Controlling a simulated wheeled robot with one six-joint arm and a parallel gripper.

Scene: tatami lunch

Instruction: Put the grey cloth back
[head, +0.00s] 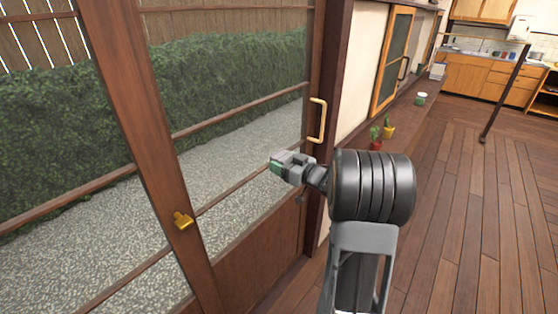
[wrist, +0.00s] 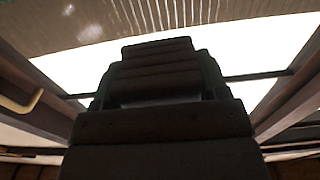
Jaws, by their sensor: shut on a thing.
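My gripper (head: 284,166) is a grey and green end on my dark arm, held up in front of the wooden glazed door. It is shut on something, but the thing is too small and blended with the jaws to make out. In the wrist view my gripper (wrist: 157,62) is a dark stepped shape in deep shade, and what lies between its fingers is not clear. I cannot tell a grey cloth apart from the gripper in either view.
The wooden door (head: 165,165) has a brass knob (head: 182,220); a brass pull handle (head: 318,120) is on the post beside my gripper. Open plank floor (head: 470,220) lies right, with a dark post (head: 505,95).

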